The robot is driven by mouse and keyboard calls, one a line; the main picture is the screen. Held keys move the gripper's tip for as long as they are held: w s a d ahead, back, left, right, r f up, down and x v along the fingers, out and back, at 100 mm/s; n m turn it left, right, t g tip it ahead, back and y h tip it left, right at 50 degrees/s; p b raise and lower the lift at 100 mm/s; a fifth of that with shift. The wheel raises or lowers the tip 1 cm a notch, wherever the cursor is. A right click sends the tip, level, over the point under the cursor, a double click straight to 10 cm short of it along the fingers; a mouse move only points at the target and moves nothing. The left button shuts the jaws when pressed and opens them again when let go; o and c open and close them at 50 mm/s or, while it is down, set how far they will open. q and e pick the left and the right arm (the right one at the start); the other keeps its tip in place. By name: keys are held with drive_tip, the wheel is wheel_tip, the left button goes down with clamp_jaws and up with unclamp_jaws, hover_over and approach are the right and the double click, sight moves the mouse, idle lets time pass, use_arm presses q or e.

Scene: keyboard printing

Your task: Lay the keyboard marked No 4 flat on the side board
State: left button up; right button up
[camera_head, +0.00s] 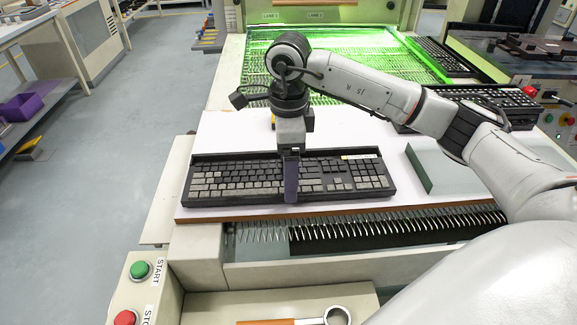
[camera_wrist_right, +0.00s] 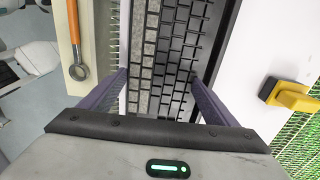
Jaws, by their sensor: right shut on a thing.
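A dark keyboard (camera_head: 235,178) with grey and black keys lies in a black frame on a white board (camera_head: 225,130). A small pale label (camera_head: 360,157) sits at its upper right edge, too small to read. My right gripper (camera_head: 290,178) is over the middle of the keyboard, shut across its width, with one purple finger at the near edge. In the right wrist view the keyboard (camera_wrist_right: 172,50) runs between the two purple fingers (camera_wrist_right: 160,82). Whether the keyboard touches the board all along its underside cannot be told. My left gripper is not in view.
A grey-green block (camera_head: 432,168) stands on the board right of the keyboard. Other keyboards (camera_head: 485,104) lie farther right. A green-lit mesh conveyor (camera_head: 345,65) is behind. A toothed rack (camera_head: 390,226) and a green start button (camera_head: 140,270) are in front.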

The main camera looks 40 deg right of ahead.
idle(0.5)
drive_tip(key=shift+f, duration=0.35)
idle(0.3)
drive_tip(key=o, duration=1.6)
drive_tip(key=shift+r+p, duration=2.25)
drive_tip(key=shift+r, duration=1.3)
